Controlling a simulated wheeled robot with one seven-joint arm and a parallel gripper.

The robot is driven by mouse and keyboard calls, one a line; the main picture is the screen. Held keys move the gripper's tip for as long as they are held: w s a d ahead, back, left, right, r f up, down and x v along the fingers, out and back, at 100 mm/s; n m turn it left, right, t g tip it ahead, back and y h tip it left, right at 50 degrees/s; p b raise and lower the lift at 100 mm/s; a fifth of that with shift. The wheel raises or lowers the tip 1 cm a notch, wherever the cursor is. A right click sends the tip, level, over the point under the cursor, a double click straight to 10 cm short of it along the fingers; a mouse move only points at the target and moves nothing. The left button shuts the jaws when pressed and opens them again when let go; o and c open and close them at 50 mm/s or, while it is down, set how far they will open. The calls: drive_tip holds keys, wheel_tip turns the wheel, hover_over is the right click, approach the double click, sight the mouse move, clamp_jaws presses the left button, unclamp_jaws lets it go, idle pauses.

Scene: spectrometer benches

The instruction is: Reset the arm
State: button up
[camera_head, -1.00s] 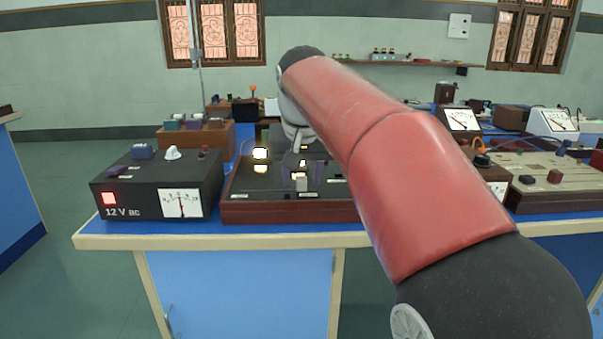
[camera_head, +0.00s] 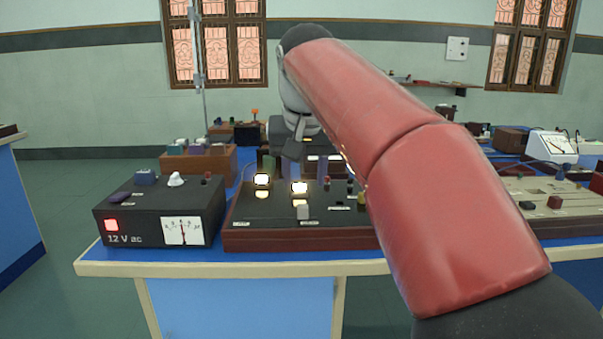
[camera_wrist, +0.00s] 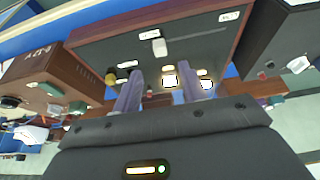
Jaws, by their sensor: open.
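My gripper (camera_wrist: 163,88) is open and empty in the wrist view, its two purple-grey fingers spread apart. They point toward the dark panel board (camera_wrist: 185,45), which has a wooden rim and two lit white lamps. In the head view my red arm reaches from the lower right over the bench, and the wrist end hangs above the back part of the panel board (camera_head: 250,207). The fingertips are hard to make out there. Two lit lamps (camera_head: 299,187) and a small light block (camera_head: 303,212) show on the board.
A black 12 V ac supply box (camera_head: 150,215) stands left of the board. A wooden box (camera_head: 210,165) is behind it. A beige panel (camera_head: 555,200) and a white meter (camera_head: 552,147) are at the right. The blue bench's front edge (camera_head: 230,268) is clear.

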drive_tip(key=s+d+f+y, duration=0.1)
drive_tip(key=s+d+f, duration=0.7)
drive_tip(key=s+d, duration=0.15)
drive_tip(key=s+d+f+t, duration=0.1)
drive_tip(key=s+f, duration=1.2)
drive_tip(key=f, duration=0.2)
drive_tip(key=shift+s+d+f+h, duration=0.15)
drive_tip(key=shift+s+f+h, duration=0.15)
drive_tip(key=shift+h, duration=0.1)
drive_tip(key=shift+r, duration=0.15)
